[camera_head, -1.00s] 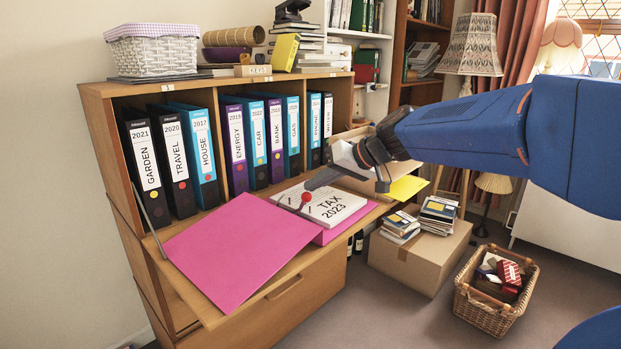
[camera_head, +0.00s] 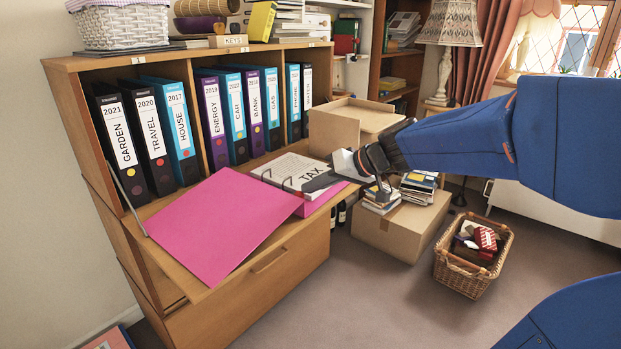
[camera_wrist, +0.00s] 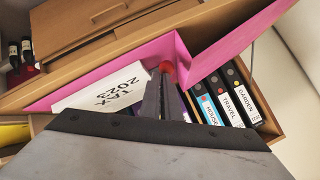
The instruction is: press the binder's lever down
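The open pink binder lies on the bureau's fold-down flap, its cover (camera_head: 225,222) spread to the left. White sheets marked TAX 2023 (camera_head: 290,166) lie inside, with metal rings at their left side. The lever's red knob (camera_wrist: 168,68) shows in the wrist view just beyond the tips of my gripper (camera_wrist: 161,76). I cannot tell whether they touch.
Upright binders stand in the bureau's compartments behind, among them HOUSE (camera_head: 181,130). A cardboard tray (camera_head: 335,133) stands at the flap's far right end. A cardboard box (camera_head: 390,236) with books and a wicker basket (camera_head: 470,280) are on the floor to the right.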

